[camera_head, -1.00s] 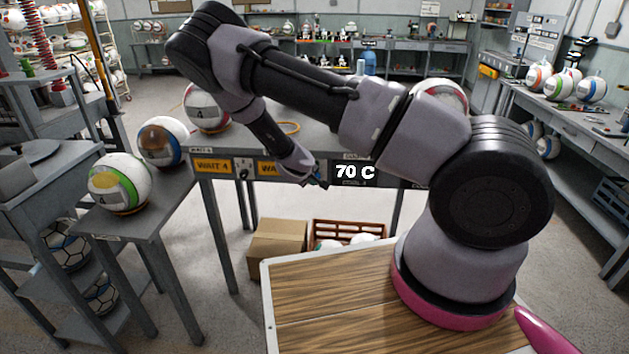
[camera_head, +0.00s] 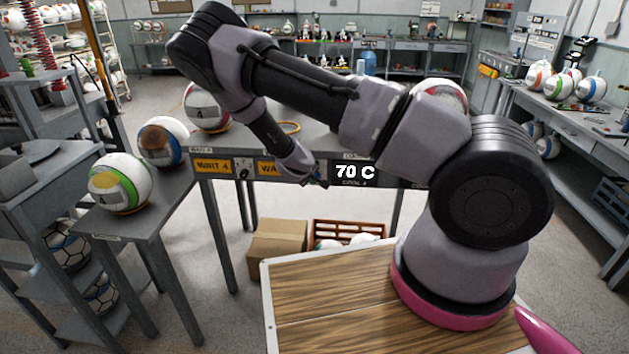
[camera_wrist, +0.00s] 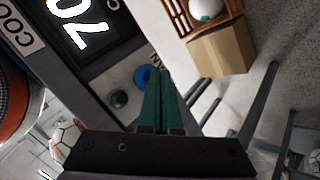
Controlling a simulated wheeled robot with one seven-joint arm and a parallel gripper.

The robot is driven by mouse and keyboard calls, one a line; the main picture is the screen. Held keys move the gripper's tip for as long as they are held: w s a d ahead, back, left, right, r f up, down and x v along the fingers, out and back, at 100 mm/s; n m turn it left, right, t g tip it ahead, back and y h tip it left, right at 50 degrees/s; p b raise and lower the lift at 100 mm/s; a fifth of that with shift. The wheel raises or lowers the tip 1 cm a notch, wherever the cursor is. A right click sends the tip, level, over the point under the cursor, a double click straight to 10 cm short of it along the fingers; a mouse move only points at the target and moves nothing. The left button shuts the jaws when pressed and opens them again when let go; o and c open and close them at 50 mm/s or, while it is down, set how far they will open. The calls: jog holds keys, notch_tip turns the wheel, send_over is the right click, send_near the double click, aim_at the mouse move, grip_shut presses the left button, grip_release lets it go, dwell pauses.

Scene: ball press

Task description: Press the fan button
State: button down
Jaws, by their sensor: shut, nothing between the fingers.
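My gripper (camera_wrist: 165,82) is shut and empty, its two green fingers together in the wrist view. A blue button (camera_wrist: 147,77) on the panel lies just left of the fingertips, partly covered by them. A partly hidden label above it ends in what looks like "AN". I cannot tell whether the fingertips touch the blue button. In the head view my gripper (camera_head: 318,180) is at the front edge of the table, left of the "70 C" display (camera_head: 355,173). The display also shows in the wrist view (camera_wrist: 80,27).
Balls sit on the grey table (camera_head: 330,142) behind the panel and on the side stand (camera_head: 150,222) at left. A cardboard box (camera_head: 277,243) and a crate (camera_head: 350,229) are on the floor below.

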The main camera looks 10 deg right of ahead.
jog(key=shift+w+d, duration=0.1)
jog(key=shift+w, duration=0.2)
jog(key=shift+s, duration=0.45)
jog(key=s+a, duration=0.2)
jog(key=s, duration=0.3)
jog(key=shift+s, duration=0.4)
jog(key=shift+a, duration=0.1)
